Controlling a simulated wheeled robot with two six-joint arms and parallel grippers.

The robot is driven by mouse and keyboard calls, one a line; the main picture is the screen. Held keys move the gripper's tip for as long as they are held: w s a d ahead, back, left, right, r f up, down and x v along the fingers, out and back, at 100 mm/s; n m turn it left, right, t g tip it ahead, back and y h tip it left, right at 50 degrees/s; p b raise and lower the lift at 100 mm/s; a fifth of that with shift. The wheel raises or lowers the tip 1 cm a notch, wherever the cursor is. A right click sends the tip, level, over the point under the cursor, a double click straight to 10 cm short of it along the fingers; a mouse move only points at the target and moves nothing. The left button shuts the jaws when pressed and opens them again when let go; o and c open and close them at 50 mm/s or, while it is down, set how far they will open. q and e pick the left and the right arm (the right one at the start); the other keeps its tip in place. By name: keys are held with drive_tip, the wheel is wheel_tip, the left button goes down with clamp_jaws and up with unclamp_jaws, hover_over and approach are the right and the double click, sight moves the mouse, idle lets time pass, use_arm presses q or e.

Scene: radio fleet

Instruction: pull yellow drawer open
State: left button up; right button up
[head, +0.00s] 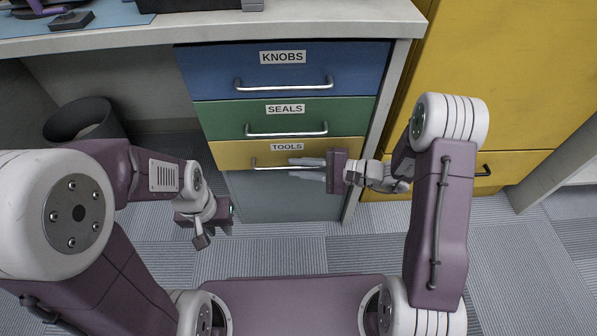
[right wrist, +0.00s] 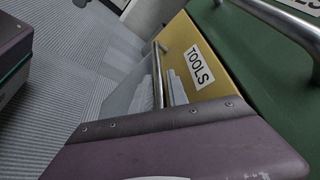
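The yellow drawer (head: 232,154), labelled TOOLS, is below the green one and looks shut, its front about flush with the others. Its silver bar handle (head: 268,167) runs across its front. My right gripper (head: 306,168) is at the right part of this handle, one finger above the bar and one below. In the right wrist view the handle (right wrist: 158,75) passes between the pale fingers, with narrow gaps showing beside it; the TOOLS front (right wrist: 183,40) is behind.
A blue KNOBS drawer (head: 215,70) and a green SEALS drawer (head: 215,118) are above, each with a bar handle. A grey panel (head: 275,205) lies below. A dark bin (head: 80,117) stands under the desk at left. A yellow cabinet (head: 515,75) stands at right. Carpet in front is clear.

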drive_tip(key=shift+a, duration=0.1)
clamp_jaws()
idle(1.4)
